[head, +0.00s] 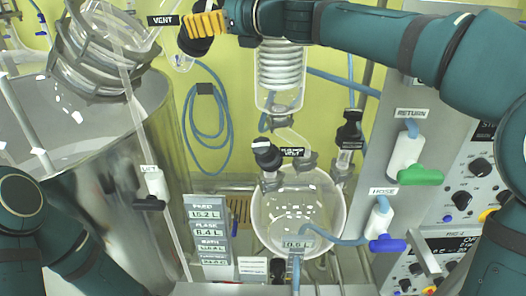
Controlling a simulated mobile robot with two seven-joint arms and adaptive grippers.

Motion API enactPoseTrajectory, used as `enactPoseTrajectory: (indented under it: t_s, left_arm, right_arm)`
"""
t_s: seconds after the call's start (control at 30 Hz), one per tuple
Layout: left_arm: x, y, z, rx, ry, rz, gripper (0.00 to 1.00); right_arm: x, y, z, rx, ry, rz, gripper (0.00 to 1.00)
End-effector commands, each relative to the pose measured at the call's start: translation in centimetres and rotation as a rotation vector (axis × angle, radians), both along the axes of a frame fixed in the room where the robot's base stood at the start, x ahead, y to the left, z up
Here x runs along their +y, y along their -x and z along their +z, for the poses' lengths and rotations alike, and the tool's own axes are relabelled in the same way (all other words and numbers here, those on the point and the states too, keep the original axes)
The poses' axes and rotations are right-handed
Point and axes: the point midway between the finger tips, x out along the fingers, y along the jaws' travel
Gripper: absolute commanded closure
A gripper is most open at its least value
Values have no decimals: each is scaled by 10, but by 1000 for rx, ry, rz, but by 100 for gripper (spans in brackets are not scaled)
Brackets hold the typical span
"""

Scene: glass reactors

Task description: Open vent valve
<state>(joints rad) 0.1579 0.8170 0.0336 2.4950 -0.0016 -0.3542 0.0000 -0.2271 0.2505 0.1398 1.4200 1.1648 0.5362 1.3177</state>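The gripper's yellow pad lies against or right in front of this part. Whether the fingers are closed around it cannot be told.
A glass coil condenser (280,75) hangs below my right arm. A panel at right carries a green-handled valve (420,176) and a blue-handled valve (386,244). A blue hose (190,125) hangs on the yellow wall.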

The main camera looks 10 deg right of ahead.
Motion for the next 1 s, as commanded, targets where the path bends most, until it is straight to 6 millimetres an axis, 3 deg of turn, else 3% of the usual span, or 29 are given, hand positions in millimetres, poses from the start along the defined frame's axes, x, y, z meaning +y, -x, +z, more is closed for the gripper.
enactPoseTrajectory:
  t_s: [0.3, 0.57, 1.0]
  left_arm:
    - [0, 0, -22, 0, 0, 0, 53]
    - [0, 0, -25, 0, 0, 0, 53]
    - [0, 0, -25, 0, 0, 0, 53]
  right_arm:
    - [2, 2, -1, 115, -176, -207, 16]
    - [0, 0, -1, 188, -280, -337, 16]
    - [2, 1, 1, 225, -339, -404, 16]
